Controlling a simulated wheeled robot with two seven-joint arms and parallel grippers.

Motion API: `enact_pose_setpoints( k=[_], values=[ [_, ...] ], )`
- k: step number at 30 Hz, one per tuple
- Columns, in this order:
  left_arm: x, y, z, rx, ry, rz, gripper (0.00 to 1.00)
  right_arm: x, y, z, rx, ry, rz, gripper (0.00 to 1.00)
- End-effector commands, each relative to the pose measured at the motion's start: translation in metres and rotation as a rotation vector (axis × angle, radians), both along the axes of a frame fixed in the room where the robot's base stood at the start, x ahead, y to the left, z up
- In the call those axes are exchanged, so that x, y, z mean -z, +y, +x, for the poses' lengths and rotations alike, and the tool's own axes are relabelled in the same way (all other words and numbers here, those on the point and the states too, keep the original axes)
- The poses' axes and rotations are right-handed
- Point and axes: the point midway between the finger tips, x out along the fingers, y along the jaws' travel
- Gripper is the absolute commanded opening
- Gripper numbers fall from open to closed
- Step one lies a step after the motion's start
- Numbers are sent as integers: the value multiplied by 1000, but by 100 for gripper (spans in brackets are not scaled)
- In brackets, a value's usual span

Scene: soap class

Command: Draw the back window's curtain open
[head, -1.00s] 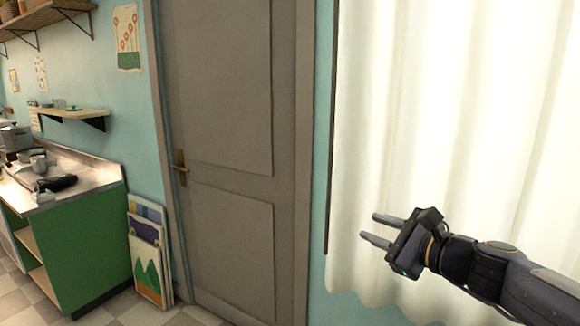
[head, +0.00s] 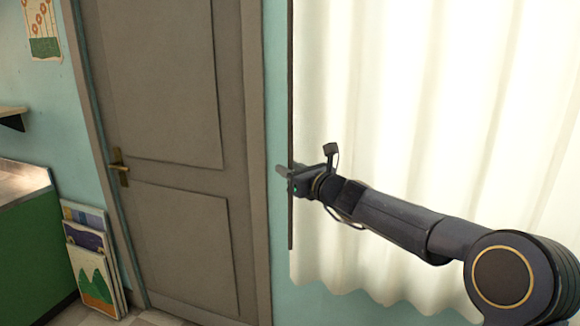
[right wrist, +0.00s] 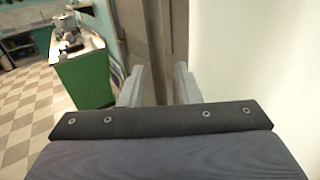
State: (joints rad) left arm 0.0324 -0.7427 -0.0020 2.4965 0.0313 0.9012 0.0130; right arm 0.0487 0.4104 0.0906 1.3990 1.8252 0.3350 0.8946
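The white curtain (head: 400,90) hangs in soft folds over the right part of the head view, drawn across and glowing with light. Its left edge lies along a dark upright strip (head: 290,80); the window behind is hidden. My right gripper (head: 282,172) is in front of that left edge, pointing left. My left gripper is not in view.
A closed grey-brown door (head: 170,100) with a brass handle (head: 119,167) stands left of the curtain. Painted panels (head: 92,260) lean on the wall by it. A green counter (head: 30,245) is at the far left. The checkered floor (right wrist: 30,110) shows free room.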

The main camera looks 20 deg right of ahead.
Motion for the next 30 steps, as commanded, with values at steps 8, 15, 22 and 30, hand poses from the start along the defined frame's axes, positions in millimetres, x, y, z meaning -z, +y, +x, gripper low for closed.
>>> enact_pose_setpoints(
  k=[8, 15, 22, 30],
  values=[
    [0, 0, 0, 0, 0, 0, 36, 0, 1, 2, 0, 0, -1, 30],
    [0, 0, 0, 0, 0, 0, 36, 0, 1, 2, 0, 0, -1, 0],
    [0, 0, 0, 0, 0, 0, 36, 0, 1, 2, 0, 0, -1, 0],
    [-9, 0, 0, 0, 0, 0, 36, -2, -13, 4, 4, 1, 0, 0]
  ],
)
